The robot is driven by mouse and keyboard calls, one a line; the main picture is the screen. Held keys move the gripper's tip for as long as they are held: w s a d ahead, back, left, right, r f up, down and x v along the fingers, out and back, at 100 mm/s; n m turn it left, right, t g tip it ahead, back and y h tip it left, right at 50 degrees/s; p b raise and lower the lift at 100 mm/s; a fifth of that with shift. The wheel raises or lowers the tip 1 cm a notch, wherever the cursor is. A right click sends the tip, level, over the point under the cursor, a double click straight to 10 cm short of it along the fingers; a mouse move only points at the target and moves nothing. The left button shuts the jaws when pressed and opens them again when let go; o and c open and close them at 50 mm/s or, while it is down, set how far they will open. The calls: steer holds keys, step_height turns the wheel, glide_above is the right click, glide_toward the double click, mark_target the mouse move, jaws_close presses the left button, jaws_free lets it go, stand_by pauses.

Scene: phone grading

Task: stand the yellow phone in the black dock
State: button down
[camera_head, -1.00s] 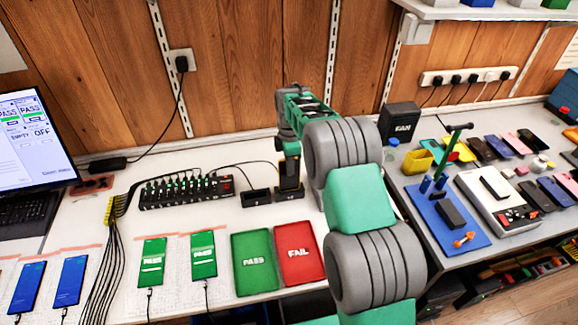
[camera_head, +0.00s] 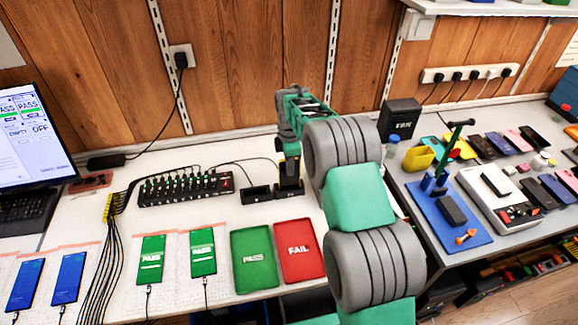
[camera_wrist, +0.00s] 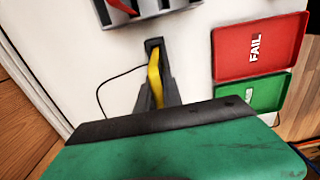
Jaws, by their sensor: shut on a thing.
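The yellow phone (camera_wrist: 155,80) is a narrow yellow strip between the dark fingers of my gripper (camera_wrist: 158,98) in the wrist view. My gripper is shut on the phone, which looks roughly upright. Whether its lower edge sits fully in the slot is hidden.
A black charging hub (camera_head: 186,190) lies left of the docks. The green PASS tray (camera_head: 253,278) and red FAIL tray (camera_head: 299,268) lie in front. A thin cable runs behind the docks. A black FAN box (camera_head: 399,118) stands to the right.

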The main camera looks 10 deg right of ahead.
steer(key=shift+f, duration=0.4)
steer(key=c, duration=1.4)
jaws_free()
steer(key=shift+r+p, duration=1.7)
steer(key=shift+r, duration=1.8)
